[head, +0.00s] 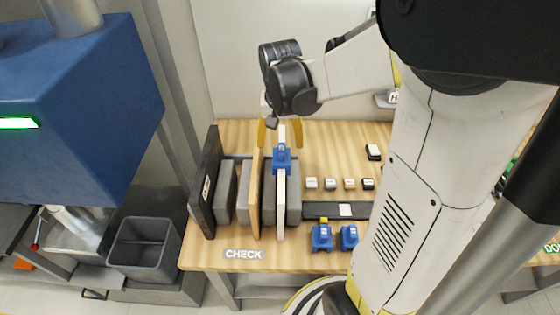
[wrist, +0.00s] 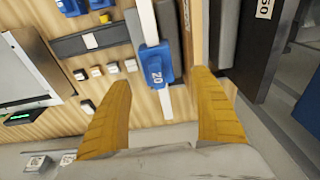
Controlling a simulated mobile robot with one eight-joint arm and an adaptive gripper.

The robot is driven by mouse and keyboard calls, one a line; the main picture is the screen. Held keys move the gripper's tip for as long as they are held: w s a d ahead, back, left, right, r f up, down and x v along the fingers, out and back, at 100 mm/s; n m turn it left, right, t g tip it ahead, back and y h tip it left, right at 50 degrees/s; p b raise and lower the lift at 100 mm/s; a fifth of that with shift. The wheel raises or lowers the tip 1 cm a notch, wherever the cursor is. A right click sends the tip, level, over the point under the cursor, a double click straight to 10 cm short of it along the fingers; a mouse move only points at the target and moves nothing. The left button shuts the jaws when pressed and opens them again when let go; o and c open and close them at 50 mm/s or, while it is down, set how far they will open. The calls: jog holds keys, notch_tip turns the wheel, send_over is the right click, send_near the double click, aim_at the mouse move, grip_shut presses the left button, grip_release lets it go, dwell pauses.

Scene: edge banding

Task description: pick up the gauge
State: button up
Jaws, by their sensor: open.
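A blue gauge (head: 281,157) marked 20 sits on the top edge of an upright white panel (head: 281,210) in the head view. It also shows in the wrist view (wrist: 153,73), with the white panel edge running past it. My gripper (head: 280,133) is open, its yellow fingers spread above and behind this gauge. In the wrist view the fingers (wrist: 161,77) stand apart in front of the gauge, and nothing is held between them. Two more blue gauges (head: 321,237) (head: 349,237) stand on the bench at the front.
Upright boards, one dark (head: 207,185) and one wooden (head: 256,190), stand with grey blocks (head: 226,190) left of the white panel. A black strip (head: 320,210) and several small labelled blocks (head: 330,184) lie to its right. A blue machine (head: 80,110) and grey bin (head: 143,250) are farther left.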

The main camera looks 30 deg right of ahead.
aim_at(282, 158)
jog(key=shift+w+f, duration=0.15)
jog(key=shift+f, duration=0.7)
jog(key=f, duration=0.2)
jog(key=f+b, duration=0.1)
jog(key=f, duration=0.3)
jog(key=shift+d+f, duration=0.1)
jog(key=shift+d, duration=0.25)
jog(key=c, duration=1.5)
jog(key=shift+o, duration=0.2)
